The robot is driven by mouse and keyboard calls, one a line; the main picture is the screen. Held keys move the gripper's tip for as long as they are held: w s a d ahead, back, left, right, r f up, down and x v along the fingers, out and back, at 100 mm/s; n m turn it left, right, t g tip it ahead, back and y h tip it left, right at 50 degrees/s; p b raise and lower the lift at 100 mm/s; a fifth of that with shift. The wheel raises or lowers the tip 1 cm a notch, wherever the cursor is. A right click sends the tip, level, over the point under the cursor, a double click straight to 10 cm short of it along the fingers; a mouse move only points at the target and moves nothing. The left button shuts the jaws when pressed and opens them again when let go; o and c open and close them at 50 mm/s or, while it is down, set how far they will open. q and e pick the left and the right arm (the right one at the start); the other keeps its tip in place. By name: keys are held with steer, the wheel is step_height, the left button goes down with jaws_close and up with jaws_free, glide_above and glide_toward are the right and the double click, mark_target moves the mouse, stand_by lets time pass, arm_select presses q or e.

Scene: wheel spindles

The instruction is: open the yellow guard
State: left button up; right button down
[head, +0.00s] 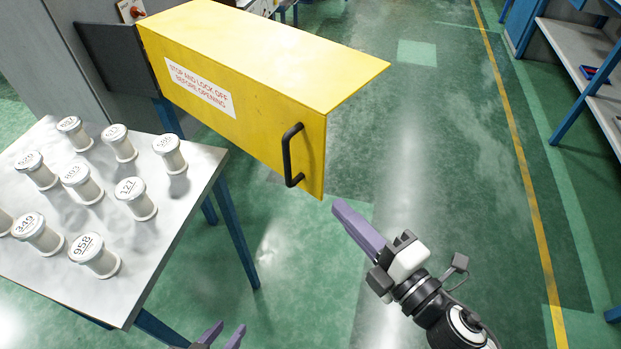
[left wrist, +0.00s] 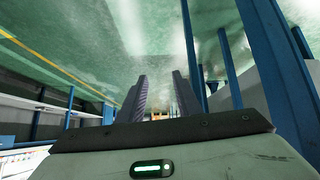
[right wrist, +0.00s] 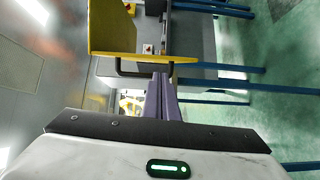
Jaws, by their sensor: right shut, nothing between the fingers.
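The yellow guard (head: 240,60) sticks out from the grey machine in the head view, with its top and its labelled long side facing me. Its black bar handle (head: 288,155) is upright at the near right end. The guard (right wrist: 112,38) and handle (right wrist: 122,68) also show in the right wrist view. My right gripper (head: 337,206) is shut and empty, below and right of the handle, apart from it in the head view. My left gripper (head: 225,334) is open and empty at the bottom edge, low beside the table. Its parted fingers show in the left wrist view (left wrist: 160,95).
A grey-topped table (head: 190,200) with blue legs stands at left, holding several white numbered spindles (head: 94,256). A dark plate (head: 113,62) stands at the guard's left end. A blue-framed shelf (head: 580,75) is at far right. The green floor between is clear.

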mark_target(310, 178)
steer(key=shift+n, duration=0.5)
steer(key=x, duration=0.3)
steer(key=p+x, duration=0.1)
steer(key=x, duration=0.1)
steer(key=r+x, duration=0.1)
steer(key=x, duration=0.2)
steer(key=shift+w+a+p, duration=0.1)
steer(key=shift+a+p, duration=0.25)
steer(key=shift+a, duration=0.15)
arm_select(q)
steer(key=shift+s+a+r, duration=0.35)
steer(key=shift+s, duration=0.1)
arm_select(e)
steer(key=shift+w+a+f, duration=0.1)
steer(key=shift+w+a, duration=0.3)
steer(key=shift+w, duration=0.2)
